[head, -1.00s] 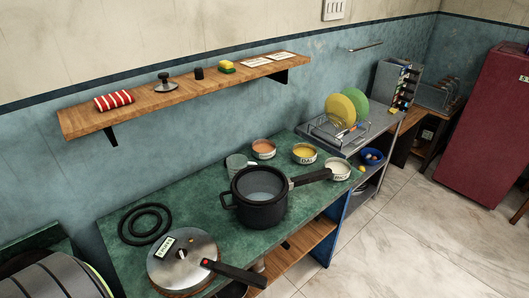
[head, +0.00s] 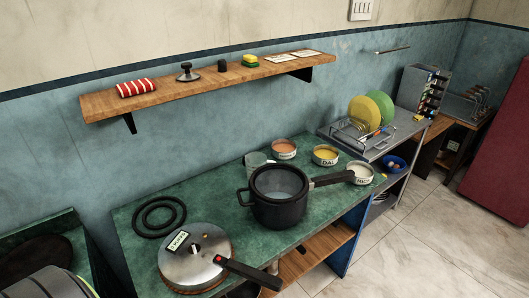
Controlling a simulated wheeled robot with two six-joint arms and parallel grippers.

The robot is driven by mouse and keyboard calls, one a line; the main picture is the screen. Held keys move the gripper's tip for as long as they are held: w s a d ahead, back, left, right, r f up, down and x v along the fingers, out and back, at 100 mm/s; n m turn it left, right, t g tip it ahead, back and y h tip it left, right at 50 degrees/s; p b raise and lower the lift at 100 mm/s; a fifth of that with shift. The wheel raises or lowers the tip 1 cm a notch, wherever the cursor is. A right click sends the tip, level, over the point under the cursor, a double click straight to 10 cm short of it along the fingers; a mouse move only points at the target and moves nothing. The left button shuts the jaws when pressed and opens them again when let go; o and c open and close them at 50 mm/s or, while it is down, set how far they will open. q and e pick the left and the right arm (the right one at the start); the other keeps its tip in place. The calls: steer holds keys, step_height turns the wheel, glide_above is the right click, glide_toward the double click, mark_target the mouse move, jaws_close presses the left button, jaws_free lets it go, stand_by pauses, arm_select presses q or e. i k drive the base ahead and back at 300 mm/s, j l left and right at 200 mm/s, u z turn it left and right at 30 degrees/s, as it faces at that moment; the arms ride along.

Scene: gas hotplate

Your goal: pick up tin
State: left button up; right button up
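Three short round tins stand together at the back right of the green counter. One tin (head: 284,150) holds something orange. The middle tin (head: 325,157) holds something yellow and is labelled DAL. The third tin (head: 360,174) is nearest the right edge, with pale contents and a label too small to read surely; the pot's handle reaches close to it. Neither of my grippers is in view.
A black cooker pot (head: 279,210) stands mid-counter, with a clear cup (head: 257,160) behind. A long-handled lid (head: 195,265) and black rings (head: 159,216) lie at left. A wall shelf (head: 210,84) overhangs the back. A dish rack (head: 362,136) stands right; the right floor (head: 430,240) is clear.

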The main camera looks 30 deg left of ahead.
mark_target(281, 149)
steer(key=i+l+u, duration=0.2)
steer(key=u, duration=0.2)
steer(key=i+l+u, duration=0.15)
steer(key=l+u, duration=0.25)
steer(key=i+l+u, duration=0.1)
steer(key=l+u, duration=0.3)
steer(key=l, duration=0.1)
